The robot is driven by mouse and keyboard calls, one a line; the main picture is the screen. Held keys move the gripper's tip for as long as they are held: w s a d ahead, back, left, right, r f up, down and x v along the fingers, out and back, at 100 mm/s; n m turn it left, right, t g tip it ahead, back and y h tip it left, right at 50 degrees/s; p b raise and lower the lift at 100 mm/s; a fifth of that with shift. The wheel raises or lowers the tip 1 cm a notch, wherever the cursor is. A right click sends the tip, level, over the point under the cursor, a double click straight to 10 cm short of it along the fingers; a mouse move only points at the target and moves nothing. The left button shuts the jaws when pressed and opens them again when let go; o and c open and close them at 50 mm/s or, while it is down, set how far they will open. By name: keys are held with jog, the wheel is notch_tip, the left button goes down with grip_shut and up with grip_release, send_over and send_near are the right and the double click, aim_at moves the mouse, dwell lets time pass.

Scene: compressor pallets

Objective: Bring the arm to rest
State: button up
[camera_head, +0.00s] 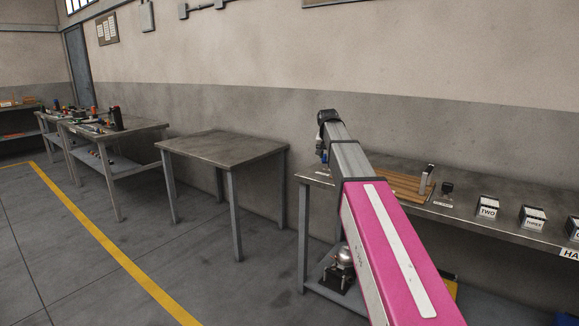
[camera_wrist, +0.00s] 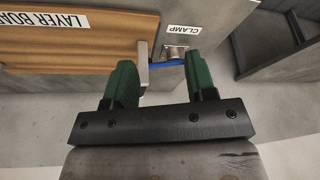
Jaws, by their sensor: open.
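My arm reaches over the workbench (camera_head: 480,232) at the right in the head view. Its end hangs near the bench's left end, and the fingers are too small there to make out. In the wrist view my gripper (camera_wrist: 158,65) has two green fingers set wide apart. It is open, with nothing clasped between them. A grey metal bar (camera_wrist: 143,68) at the edge of a wooden board (camera_wrist: 80,42) shows beside the left finger; contact cannot be told. A small metal piece with blue under it (camera_wrist: 172,55) lies by a CLAMP label (camera_wrist: 183,29).
The wooden board (camera_head: 405,187) also shows in the head view, with an upright metal piece (camera_head: 427,176) at its right. Numbered boxes (camera_head: 487,210) stand farther right. A bare table (camera_head: 225,148) stands left of the bench. Open floor (camera_head: 85,265) lies at the left.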

jog(key=s+d+f+n+g, duration=0.1)
jog(key=s+f, duration=0.6)
jog(key=f, duration=0.4)
jog(key=s+d+f+n+g, duration=0.1)
jog(key=s+f, duration=0.7)
jog(key=f, duration=0.2)
jog(key=s+f+g, duration=0.1)
jog(key=s+f, duration=0.7)
jog(key=s, duration=0.2)
jog(key=s+f+n+g+y, duration=0.1)
jog(key=s+f, duration=0.7)
jog(key=s, duration=0.3)
jog(key=shift+d, duration=0.25)
